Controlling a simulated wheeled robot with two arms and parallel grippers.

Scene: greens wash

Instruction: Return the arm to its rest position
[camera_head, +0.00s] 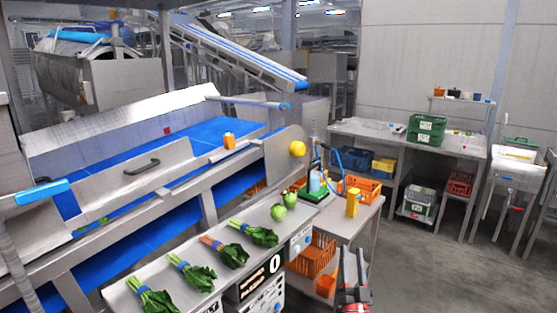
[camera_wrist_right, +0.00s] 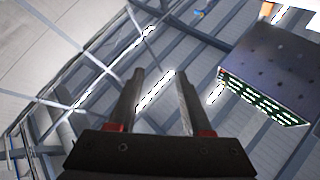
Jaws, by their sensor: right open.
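My right gripper (camera_head: 354,272) is low in the head view, past the right end of the steel bench (camera_head: 150,269), and holds nothing. In the right wrist view my right gripper (camera_wrist_right: 160,90) has its two fingers apart, with nothing between them. That camera looks up at the ceiling beams and a dark hanging box (camera_wrist_right: 262,70). My left gripper does not show in the head view.
Several bunches of leafy greens (camera_head: 232,254) lie on the bench. Round green heads (camera_head: 278,211) and a yellow bottle (camera_head: 352,203) are farther along. An orange crate (camera_head: 312,257) stands below, left of my right gripper. The floor (camera_head: 430,265) to the right is clear.

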